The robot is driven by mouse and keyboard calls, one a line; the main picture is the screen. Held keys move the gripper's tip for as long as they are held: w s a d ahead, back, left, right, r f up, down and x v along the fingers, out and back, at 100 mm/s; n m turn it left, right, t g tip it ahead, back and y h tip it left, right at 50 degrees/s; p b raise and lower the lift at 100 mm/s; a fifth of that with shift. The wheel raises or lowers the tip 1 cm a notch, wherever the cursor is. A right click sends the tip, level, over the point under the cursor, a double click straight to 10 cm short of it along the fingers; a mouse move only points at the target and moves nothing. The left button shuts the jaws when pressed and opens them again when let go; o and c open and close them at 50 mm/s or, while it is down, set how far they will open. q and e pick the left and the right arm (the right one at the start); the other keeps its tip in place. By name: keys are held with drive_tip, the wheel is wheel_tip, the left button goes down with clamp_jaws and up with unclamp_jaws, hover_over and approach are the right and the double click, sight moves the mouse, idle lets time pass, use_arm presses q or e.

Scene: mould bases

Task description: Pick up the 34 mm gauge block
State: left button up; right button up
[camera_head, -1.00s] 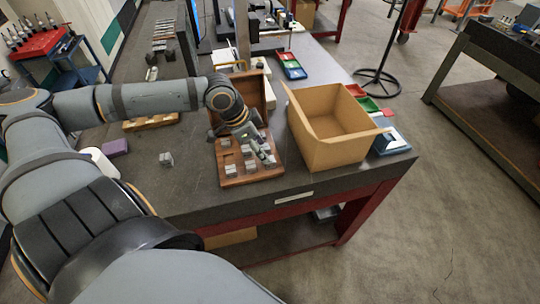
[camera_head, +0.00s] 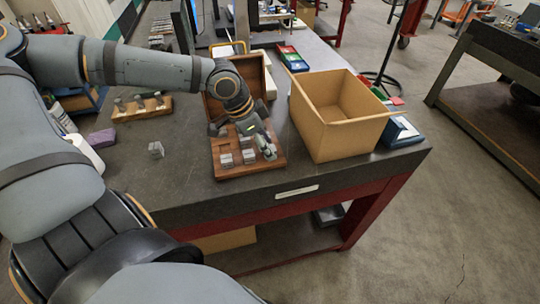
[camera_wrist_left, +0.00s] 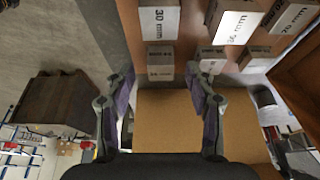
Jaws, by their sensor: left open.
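My left gripper (camera_head: 266,150) reaches down over the right part of an open wooden case (camera_head: 236,172). In the left wrist view this gripper (camera_wrist_left: 159,82) is open, its fingers apart with nothing clamped. A small grey block (camera_wrist_left: 160,66) sits just beyond and between the fingertips; I cannot read its label for certain. Behind it is a block labelled 30 mm (camera_wrist_left: 159,20). A block labelled 36 mm (camera_wrist_left: 235,26) and one that seems to read 20 mm (camera_wrist_left: 289,16) lie to the right. I cannot tell which is the 34 mm block. My right gripper is not visible.
An open cardboard box (camera_head: 345,140) stands close right of the case. A wooden holder (camera_head: 144,106) and a purple item (camera_head: 102,138) are further left.

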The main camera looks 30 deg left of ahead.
use_arm(q)
drive_tip(key=shift+x, duration=0.9)
drive_tip(key=shift+r, duration=0.1)
clamp_jaws()
